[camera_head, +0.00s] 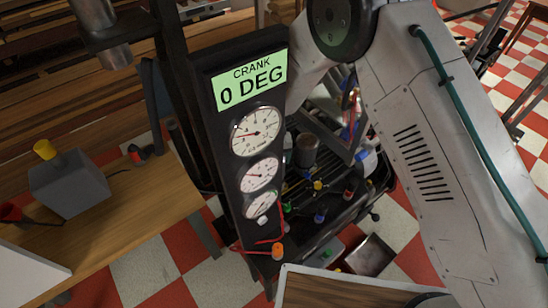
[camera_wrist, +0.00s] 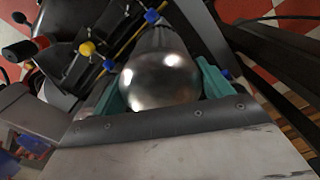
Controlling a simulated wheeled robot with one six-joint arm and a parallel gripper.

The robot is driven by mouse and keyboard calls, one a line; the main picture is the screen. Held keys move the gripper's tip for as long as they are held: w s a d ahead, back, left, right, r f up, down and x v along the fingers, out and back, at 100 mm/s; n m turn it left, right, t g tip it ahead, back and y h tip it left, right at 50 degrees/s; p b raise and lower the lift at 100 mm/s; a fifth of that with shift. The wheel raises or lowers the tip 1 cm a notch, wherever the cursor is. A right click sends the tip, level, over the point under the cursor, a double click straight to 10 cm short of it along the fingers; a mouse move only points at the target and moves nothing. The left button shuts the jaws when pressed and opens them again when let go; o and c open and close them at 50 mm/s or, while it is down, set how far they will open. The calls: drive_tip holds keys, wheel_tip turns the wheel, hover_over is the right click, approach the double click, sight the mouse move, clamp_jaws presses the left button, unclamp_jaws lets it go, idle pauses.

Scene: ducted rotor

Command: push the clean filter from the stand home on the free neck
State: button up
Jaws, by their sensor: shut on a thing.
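In the wrist view my gripper (camera_wrist: 164,84) has its teal fingers on both sides of a shiny, rounded metal can, which looks like the clean filter (camera_wrist: 160,74). The fingers are shut on it. Its domed end faces the camera and hides its far end, so I cannot tell whether it touches a neck. I cannot make out the free neck or the stand in either view. In the head view my arm covers the right side, and my gripper does not show clearly there. A grey metal cylinder (camera_head: 306,150) stands behind the gauge panel; I cannot tell what it is.
A black gauge panel (camera_head: 222,128) reading "CRANK 0 DEG" stands mid-view. Behind it is a dark machine with coloured caps, including a yellow knob (camera_wrist: 87,48) and a blue knob (camera_wrist: 151,16). A wooden bench (camera_head: 125,205) at left carries a grey box (camera_head: 68,186).

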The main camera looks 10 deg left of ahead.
drive_tip(key=shift+f, duration=1.35)
drive_tip(key=o, duration=1)
drive_tip(key=shift+c, duration=0.2)
wheel_tip(320, 180, up, 8)
drive_tip(key=shift+f, duration=0.1)
